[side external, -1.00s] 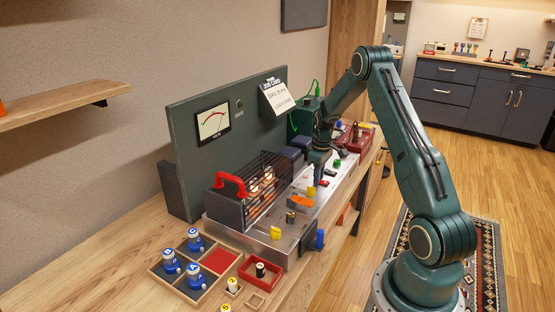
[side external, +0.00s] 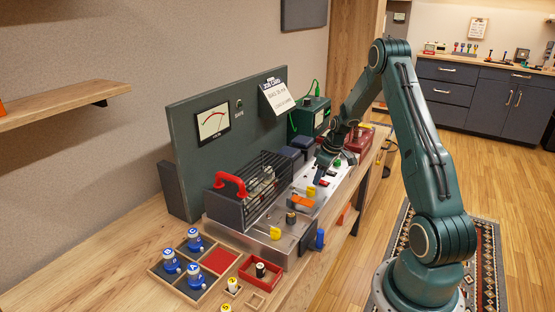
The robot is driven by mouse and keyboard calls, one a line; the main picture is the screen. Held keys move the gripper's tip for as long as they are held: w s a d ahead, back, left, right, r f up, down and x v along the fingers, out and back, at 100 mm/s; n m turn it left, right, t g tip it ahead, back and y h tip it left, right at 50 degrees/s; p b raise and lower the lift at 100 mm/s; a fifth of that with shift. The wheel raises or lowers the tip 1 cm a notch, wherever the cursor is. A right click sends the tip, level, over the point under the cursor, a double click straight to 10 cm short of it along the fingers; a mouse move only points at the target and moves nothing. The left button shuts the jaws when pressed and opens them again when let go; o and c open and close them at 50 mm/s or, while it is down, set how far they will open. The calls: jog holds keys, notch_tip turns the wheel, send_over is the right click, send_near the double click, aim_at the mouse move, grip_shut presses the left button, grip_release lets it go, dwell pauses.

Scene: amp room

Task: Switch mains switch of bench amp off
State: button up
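The bench amp has a metal chassis (side external: 262,238), a black cage with a red handle (side external: 230,184), and a dark back panel with a meter (side external: 213,123). The tubes (side external: 266,174) inside the cage look dark, with no glow. My gripper (side external: 319,181) is low over the far part of the chassis top, close to a small red part (side external: 324,184). That part may be the mains switch, but its label and lever position are too small to read. Whether my fingers touch it or are open or shut I cannot make out.
Yellow (side external: 275,233) and orange (side external: 302,201) parts stand on the chassis. A tray with blue-topped jars (side external: 172,261) and a red box (side external: 260,271) sit in front. A green box (side external: 312,115) and red box (side external: 358,138) stand behind. The bench's left end is clear.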

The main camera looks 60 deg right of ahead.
dwell(0.3)
jog(key=v, duration=1.3)
jog(key=shift+r, duration=0.35)
jog(key=a+r, duration=0.7)
jog(key=a, duration=0.4)
jog(key=a+r, duration=0.6)
jog(key=a, duration=0.6)
jog(key=s+a+r+t, duration=0.1)
jog(key=s+a+t, duration=0.1)
jog(key=s+a, duration=1.2)
jog(key=shift+s+r+t, duration=0.2)
jog(key=shift+s+t, duration=0.1)
jog(key=shift+s, duration=0.2)
